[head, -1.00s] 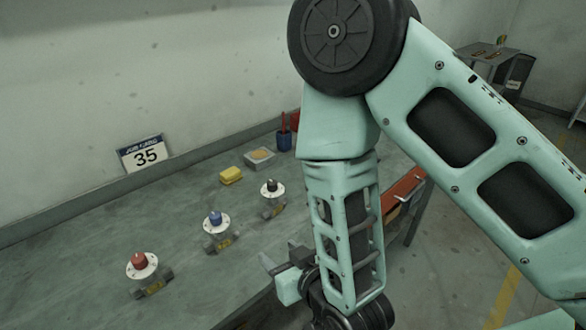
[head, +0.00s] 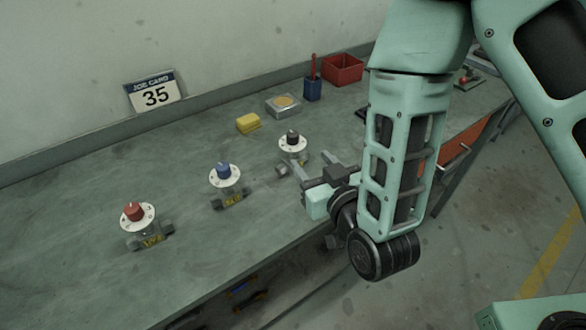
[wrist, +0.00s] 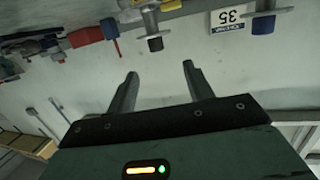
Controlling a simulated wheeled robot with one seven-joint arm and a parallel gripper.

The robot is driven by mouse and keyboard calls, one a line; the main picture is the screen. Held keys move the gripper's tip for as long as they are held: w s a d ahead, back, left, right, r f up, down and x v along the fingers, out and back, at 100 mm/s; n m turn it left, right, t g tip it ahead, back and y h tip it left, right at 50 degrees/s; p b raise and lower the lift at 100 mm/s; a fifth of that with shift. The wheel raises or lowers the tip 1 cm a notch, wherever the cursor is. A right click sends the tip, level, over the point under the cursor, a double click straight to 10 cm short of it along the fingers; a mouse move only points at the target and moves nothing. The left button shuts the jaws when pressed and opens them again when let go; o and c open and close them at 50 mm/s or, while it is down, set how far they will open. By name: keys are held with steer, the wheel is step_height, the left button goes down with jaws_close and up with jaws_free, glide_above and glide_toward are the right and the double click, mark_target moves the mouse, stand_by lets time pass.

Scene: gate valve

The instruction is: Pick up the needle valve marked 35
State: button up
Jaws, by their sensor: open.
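Three needle valves with round white dials stand in a row on the bench: one with a red knob (head: 137,214), one with a blue knob (head: 225,176), one with a black knob (head: 292,142). Their yellow tags and dial marks are too small to read. A card reading 35 (head: 155,95) leans on the wall. My gripper (head: 303,168) is open and empty at the black-knob valve, partly hiding its lower body; contact cannot be told. The wrist view is upside down: the black knob (wrist: 155,43) lies beyond the open fingers (wrist: 160,71), the blue knob (wrist: 263,25) to the right.
Behind the valves are a yellow sponge (head: 248,123), a grey tin (head: 283,105), a blue cup (head: 313,90) with a red-handled tool, and a red bin (head: 343,69). The bench's front edge (head: 250,265) runs below the valves. The bench left of the red-knob valve is clear.

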mark_target(296, 140)
steer(key=b+x, duration=0.2)
steer(key=x, duration=0.4)
steer(key=shift+r, duration=0.1)
steer(key=x, duration=0.1)
steer(key=p+x, duration=0.1)
steer(key=x, duration=0.1)
steer(key=p+x, duration=0.1)
steer(key=x, duration=0.1)
steer(key=shift+w+d+f, duration=0.2)
steer(key=shift+d+f, duration=0.15)
steer(key=shift+d, duration=0.05)
steer(key=shift+w+a+f, duration=0.2)
steer(key=shift+w+a, duration=0.05)
steer(key=shift+w, duration=0.25)
jaws_close()
